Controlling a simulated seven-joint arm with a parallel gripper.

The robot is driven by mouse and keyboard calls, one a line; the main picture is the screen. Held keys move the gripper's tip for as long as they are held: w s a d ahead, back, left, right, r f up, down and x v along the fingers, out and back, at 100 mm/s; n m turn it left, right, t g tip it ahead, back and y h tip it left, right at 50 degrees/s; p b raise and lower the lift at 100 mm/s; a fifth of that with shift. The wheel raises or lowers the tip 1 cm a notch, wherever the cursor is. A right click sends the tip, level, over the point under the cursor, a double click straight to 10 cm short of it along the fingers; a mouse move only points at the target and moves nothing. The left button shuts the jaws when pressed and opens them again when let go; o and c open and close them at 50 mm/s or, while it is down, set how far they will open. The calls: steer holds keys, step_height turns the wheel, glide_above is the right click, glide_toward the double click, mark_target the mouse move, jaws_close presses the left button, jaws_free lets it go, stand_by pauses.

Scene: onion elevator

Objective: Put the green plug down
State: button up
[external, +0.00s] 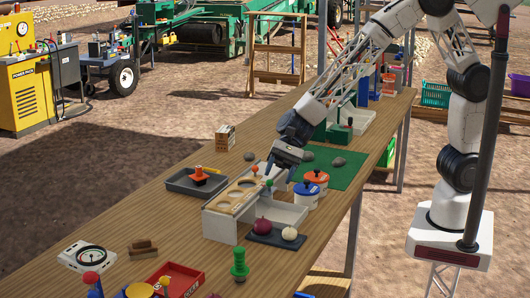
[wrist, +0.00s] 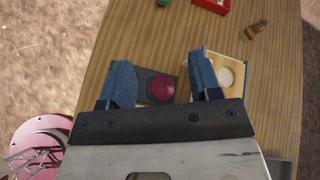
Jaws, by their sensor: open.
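The green plug (external: 239,264) stands upright on the wooden table in the external view, near the front edge and clear of my gripper. A small green piece at the top edge of the wrist view (wrist: 163,2) looks like the same plug, mostly cut off. My gripper (external: 268,183) is above the wooden board with round holes (external: 237,195), with nothing seen between its fingers. In the wrist view my gripper (wrist: 163,82) has its fingers wide apart, with a red onion (wrist: 162,88) showing below, between them.
A dark plate (external: 276,240) holds a red onion and a pale onion. A red tray (external: 184,272), a gauge (external: 87,256) and brown blocks (external: 143,247) lie nearby. A grey tray (external: 181,183) and lidded pots (external: 306,194) flank the holed board.

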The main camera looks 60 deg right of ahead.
steer(key=s+d+r+n+h, duration=0.25)
steer(key=d+r, duration=0.25)
steer(key=d, duration=0.7)
steer(key=s+d+r+n+h, duration=0.2)
steer(key=s+d+r+n, duration=0.2)
steer(key=d, duration=0.8)
steer(key=s+d+r+n+t+h, duration=0.1)
steer(key=s+d+h, duration=0.1)
steer(key=s+d, duration=0.3)
steer(key=s+d+r+n+t+h, duration=0.1)
steer(key=s+d, duration=0.5)
steer(key=d, duration=0.7)
steer(key=s+d+r+n+t+h, duration=0.1)
steer(key=s+d+n+h, duration=0.2)
steer(key=d, duration=0.6)
steer(key=shift+s+d+t+h, duration=0.35)
steer(key=shift+s+h, duration=0.5)
steer(key=shift+s, duration=0.4)
